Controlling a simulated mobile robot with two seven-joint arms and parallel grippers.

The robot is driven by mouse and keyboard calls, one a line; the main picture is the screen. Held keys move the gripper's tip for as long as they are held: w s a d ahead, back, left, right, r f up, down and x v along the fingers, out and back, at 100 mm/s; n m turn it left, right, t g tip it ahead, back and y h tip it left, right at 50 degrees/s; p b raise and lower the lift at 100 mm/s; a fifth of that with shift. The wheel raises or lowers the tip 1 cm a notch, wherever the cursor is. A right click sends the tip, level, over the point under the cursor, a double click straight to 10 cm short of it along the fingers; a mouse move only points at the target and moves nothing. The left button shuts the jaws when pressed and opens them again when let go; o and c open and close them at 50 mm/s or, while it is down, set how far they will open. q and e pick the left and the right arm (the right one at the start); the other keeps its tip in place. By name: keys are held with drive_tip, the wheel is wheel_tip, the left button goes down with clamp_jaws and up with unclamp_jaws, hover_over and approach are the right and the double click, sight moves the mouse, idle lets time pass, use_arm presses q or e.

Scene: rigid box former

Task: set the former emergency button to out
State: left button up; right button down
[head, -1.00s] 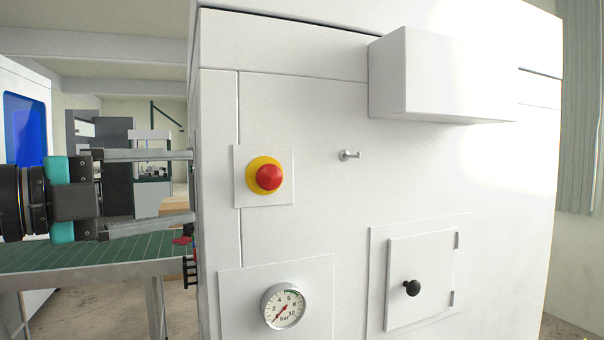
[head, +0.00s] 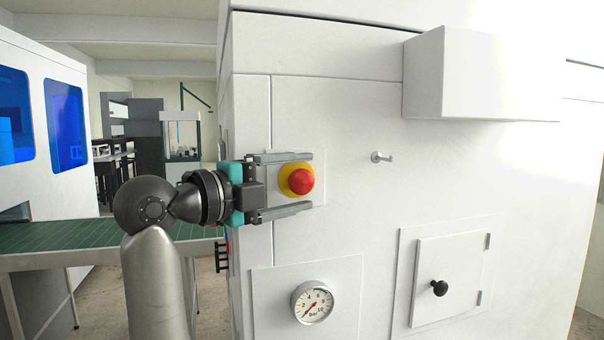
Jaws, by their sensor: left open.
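The former (head: 340,130) is a large white machine cabinet filling the right of the head view. Its emergency button (head: 301,181) is a red mushroom head on a yellow ring, on a square plate on the front panel. My left gripper (head: 311,182) is open, with one finger above the button and one below it. The fingertips reach about as far right as the red head in the picture. I cannot tell whether the fingers touch anything. Whether the button is pressed in or out is not clear from this view. My right gripper is not in view.
A pressure gauge (head: 312,303) sits below the button. A small door with a black knob (head: 439,288) is at lower right. A peg (head: 381,157) and a projecting box (head: 480,75) stick out from the panel. A green conveyor (head: 65,234) lies at left.

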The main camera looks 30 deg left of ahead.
use_arm(q)
drive_tip(key=shift+w+d, duration=0.15)
drive_tip(key=shift+w, duration=0.4)
clamp_jaws()
idle(0.4)
idle(0.7)
